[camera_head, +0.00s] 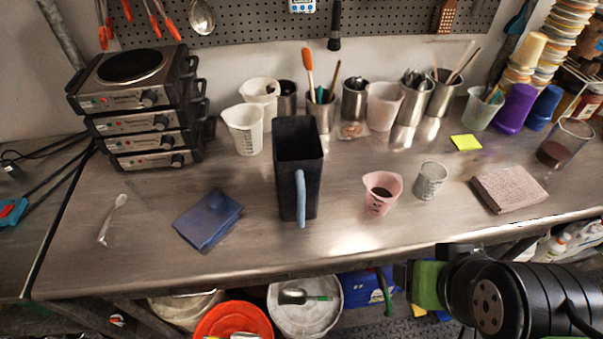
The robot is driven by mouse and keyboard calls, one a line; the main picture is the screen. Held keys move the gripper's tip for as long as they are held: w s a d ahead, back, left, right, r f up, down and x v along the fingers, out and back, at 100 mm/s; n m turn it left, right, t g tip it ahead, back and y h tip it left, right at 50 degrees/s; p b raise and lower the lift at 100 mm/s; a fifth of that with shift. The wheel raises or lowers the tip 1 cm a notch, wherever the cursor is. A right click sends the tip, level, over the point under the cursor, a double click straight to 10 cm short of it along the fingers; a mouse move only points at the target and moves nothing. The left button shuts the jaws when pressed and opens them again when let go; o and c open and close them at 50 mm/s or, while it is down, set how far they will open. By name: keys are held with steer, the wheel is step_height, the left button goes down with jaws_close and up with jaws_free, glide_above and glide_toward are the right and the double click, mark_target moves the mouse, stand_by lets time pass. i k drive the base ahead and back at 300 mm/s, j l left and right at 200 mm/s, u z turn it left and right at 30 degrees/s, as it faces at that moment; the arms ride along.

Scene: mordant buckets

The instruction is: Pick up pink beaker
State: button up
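A small pink beaker (377,206) stands upright near the front of the metal workbench (130,258), right of centre, with dark contents and dark marks on its side. A larger, paler pinkish beaker (381,112) stands in the back row. My gripper (425,278) is at the lower right, in front of the bench edge, below and right of the small pink beaker and apart from it. It has a green patch at its end. Its fingers are not clear enough to tell open or shut.
A grey measuring cup (430,182) stands close right of the small pink beaker. A tall black container (297,165) with a blue handle stands to its left. A speckled block (508,190) lies right, a blue book-like item (207,222) left. Utensil cups line the back.

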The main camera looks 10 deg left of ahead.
mark_target(383, 187)
steer(key=l+u, duration=0.25)
steer(key=u, duration=0.2)
steer(key=i+l+u, duration=0.1)
steer(key=l+u, duration=0.15)
steer(key=u, duration=0.2)
steer(key=l+u, duration=0.25)
steer(key=u, duration=0.2)
steer(key=l+u, duration=0.25)
steer(key=u, duration=0.2)
steer(key=k+l+u, duration=0.1)
steer(key=u, duration=0.35)
steer(key=k+l, duration=0.05)
steer(key=l, duration=0.05)
